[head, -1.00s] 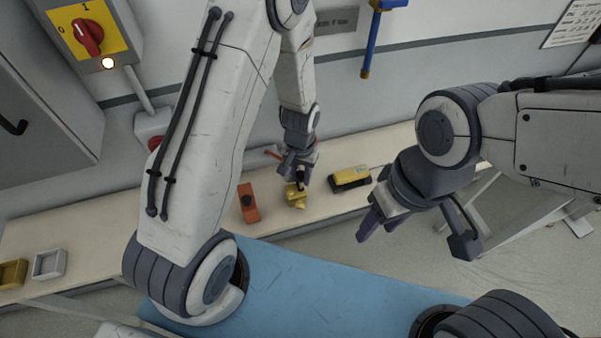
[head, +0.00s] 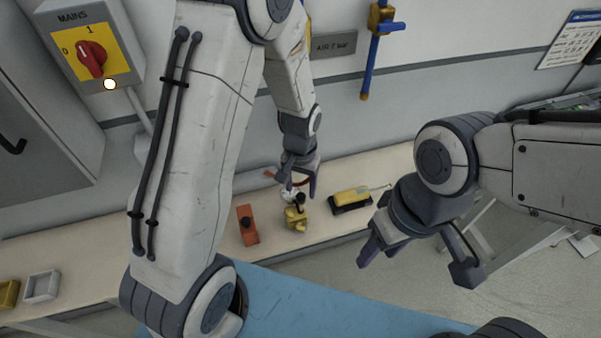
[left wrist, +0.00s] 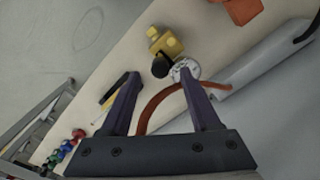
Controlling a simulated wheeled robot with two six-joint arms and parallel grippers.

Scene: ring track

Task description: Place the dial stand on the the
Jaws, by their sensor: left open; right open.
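A white round dial (left wrist: 185,69) with dark markings lies beside a yellow block with a black knob (left wrist: 167,45) in the left wrist view. In the head view the yellow block (head: 296,218) stands on the bench, with the white dial (head: 288,195) just behind it, partly hidden. I cannot tell whether the dial and block are joined. My left gripper (head: 301,188) is open and empty, just above and behind them; its fingers (left wrist: 162,98) point toward the dial in the wrist view. My right gripper (head: 374,252) is open and empty, in front of the bench at right.
An orange block (head: 247,225) stands left of the yellow block, and a yellow-and-black tool (head: 350,199) lies right of it. A curved orange-red hose (left wrist: 160,98) runs close by the left fingers. Yellow (head: 8,293) and white (head: 41,286) trays sit at far left.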

